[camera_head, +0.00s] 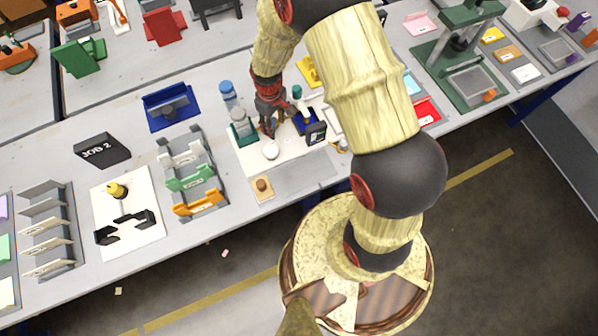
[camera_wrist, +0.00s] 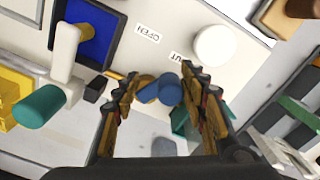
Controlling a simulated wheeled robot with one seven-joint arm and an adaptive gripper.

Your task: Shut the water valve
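A white panel in the wrist view carries the printed words OPEN (camera_wrist: 147,33) and SHUT (camera_wrist: 178,57). A blue rounded part (camera_wrist: 160,89), which looks like the valve handle, sits beyond the labels, between my fingertips in that view. My gripper (camera_wrist: 161,78) has its fingers apart, one on each side of the blue part. I cannot make out whether either finger touches it. In the head view my gripper (camera_head: 270,122) points down over the white panel, and its fingers and wrist hide the valve there.
A white round knob (camera_wrist: 213,45) stands close by on the panel. A rack with green and orange plates (camera_head: 190,180) is to the left.

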